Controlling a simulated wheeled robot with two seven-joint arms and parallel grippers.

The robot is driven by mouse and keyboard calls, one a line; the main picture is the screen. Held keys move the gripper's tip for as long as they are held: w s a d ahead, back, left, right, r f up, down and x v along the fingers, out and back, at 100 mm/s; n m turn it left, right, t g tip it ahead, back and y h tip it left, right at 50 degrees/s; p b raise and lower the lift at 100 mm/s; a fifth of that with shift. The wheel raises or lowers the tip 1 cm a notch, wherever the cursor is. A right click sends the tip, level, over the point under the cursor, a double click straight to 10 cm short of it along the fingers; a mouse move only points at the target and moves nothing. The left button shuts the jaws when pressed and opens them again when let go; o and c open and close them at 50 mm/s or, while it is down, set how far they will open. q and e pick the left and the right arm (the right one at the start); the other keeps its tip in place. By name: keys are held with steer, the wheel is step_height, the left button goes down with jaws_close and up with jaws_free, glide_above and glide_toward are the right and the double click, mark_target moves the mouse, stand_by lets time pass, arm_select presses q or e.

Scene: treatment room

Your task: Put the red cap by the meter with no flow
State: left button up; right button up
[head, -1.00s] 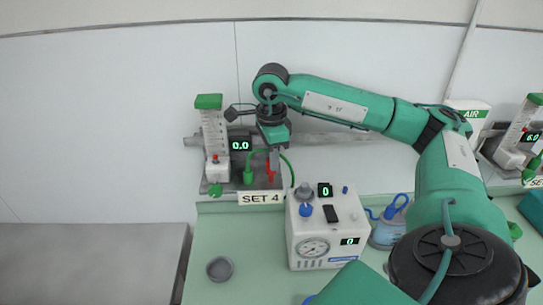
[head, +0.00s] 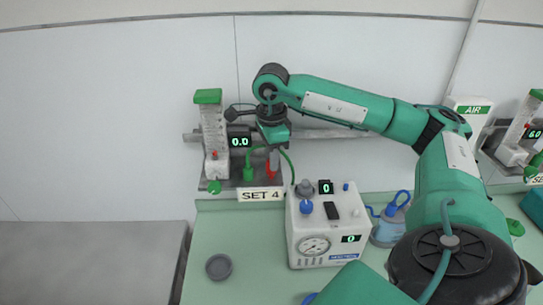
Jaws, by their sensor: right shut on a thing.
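The flow meter of SET 4 (head: 214,130) stands on the back ledge, a clear upright tube with a green top, and its small black display (head: 240,142) reads 0.0. My right gripper (head: 272,165) points down just right of that display, shut on the small red cap (head: 271,174). The cap is at ledge height behind the SET 4 label (head: 261,195); whether it touches the ledge I cannot tell. My left gripper is out of view.
A second meter (head: 518,135) at the far right reads 6.0. A white device with a gauge (head: 326,232) stands below the gripper, with a blue-topped jar (head: 389,228) beside it. A grey cup (head: 219,267) sits on the green counter. A green hose (head: 249,160) runs close to the gripper.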

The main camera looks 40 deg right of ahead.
steer(key=shift+f+b, duration=0.95)
steer(key=shift+b, duration=0.05)
stand_by(0.7)
steer(key=o, duration=1)
steer(key=shift+o, duration=0.2)
steer(key=shift+r, duration=0.1)
steer(key=shift+r+p, duration=2.1)
steer(key=shift+r, duration=1.35)
